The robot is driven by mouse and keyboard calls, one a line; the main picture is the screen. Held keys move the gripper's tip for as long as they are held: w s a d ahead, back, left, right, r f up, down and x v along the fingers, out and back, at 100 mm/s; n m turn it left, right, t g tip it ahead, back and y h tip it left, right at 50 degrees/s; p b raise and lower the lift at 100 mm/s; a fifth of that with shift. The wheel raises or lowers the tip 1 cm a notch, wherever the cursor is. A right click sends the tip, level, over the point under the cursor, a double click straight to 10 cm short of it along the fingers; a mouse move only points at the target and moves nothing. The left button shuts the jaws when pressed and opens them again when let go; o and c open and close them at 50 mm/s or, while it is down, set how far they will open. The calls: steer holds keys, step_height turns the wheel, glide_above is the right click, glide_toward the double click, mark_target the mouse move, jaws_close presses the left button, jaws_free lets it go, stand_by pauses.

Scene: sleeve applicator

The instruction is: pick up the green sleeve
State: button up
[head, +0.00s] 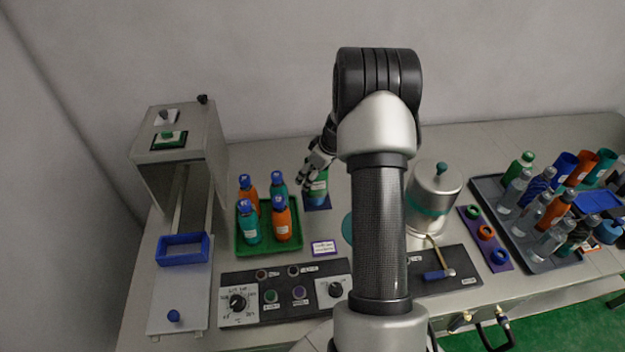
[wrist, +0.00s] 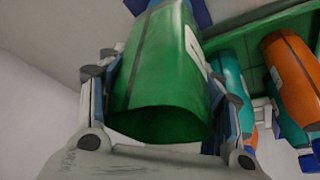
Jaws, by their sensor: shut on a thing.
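The green sleeve (wrist: 165,85) fills the middle of the wrist view, a green tube with a pale label on its right side and its lower rim facing the camera. My gripper (wrist: 168,95) is shut on it, with a finger on either side. In the head view my gripper (head: 312,172) is at the back of the bench, right of the green tray, and the green sleeve (head: 318,188) shows partly below the fingers, over a dark blue square pad (head: 318,204). I cannot tell whether the sleeve touches the pad.
The green tray (head: 268,247) holds several teal and orange bottles with blue caps. A grey press frame (head: 180,142) stands left, a silver pot (head: 433,198) right, and a dark tray (head: 530,255) of bottles and sleeves far right. A control panel (head: 318,305) lies in front.

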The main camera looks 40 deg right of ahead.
step_height(320, 180, up, 16)
steer(key=p, duration=0.3)
steer(key=shift+p, duration=0.35)
steer(key=shift+r+p, duration=0.4)
steer(key=shift+r, duration=0.35)
